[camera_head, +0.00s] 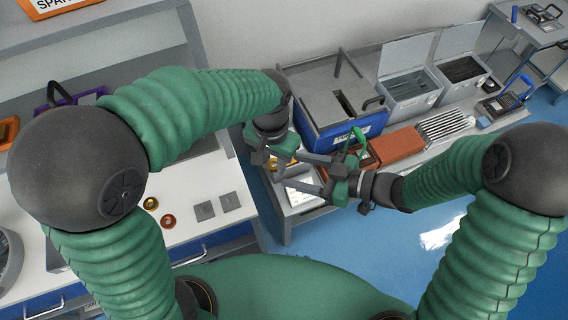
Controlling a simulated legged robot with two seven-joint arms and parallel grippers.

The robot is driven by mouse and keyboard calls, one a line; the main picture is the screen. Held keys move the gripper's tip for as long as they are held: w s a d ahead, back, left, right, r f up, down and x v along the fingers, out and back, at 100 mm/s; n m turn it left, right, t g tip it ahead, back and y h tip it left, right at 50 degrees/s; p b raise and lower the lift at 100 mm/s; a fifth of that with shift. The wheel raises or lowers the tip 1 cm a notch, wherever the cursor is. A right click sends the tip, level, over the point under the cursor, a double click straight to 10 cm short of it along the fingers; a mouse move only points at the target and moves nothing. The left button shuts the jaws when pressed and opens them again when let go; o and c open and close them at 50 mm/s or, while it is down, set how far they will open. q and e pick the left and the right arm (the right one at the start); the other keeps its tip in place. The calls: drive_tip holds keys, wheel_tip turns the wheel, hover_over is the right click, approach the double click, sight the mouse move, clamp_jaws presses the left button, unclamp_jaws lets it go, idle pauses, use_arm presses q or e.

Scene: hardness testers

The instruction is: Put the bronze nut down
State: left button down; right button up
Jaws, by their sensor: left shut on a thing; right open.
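My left gripper (268,158) is over the near end of the low grey bench, at mid-picture. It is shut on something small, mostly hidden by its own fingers. A gold-coloured piece (285,163), which looks like the bronze nut, shows just beside its fingertips. I cannot tell whether it touches the surface below. My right gripper (303,173) is open, its two fingers pointing left towards the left gripper and the gold piece. Nothing clear shows between its fingers.
A white worktop (190,235) at left holds a gold ring (151,203), a copper-coloured ring (168,221) and two grey square plates (204,211). A blue case (335,105), a red-brown block (398,142) and grey bins (410,88) line the bench. Blue floor lies in front.

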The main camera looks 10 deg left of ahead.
use_arm(q)
drive_tip(key=shift+a, duration=0.15)
use_arm(e)
drive_tip(key=x, duration=0.6)
drive_tip(key=shift+a, duration=0.25)
drive_tip(key=shift+w, duration=0.1)
drive_tip(key=shift+c, duration=0.4)
clamp_jaws()
use_arm(q)
drive_tip(key=c, duration=1)
unclamp_jaws()
drive_tip(key=shift+r, duration=0.1)
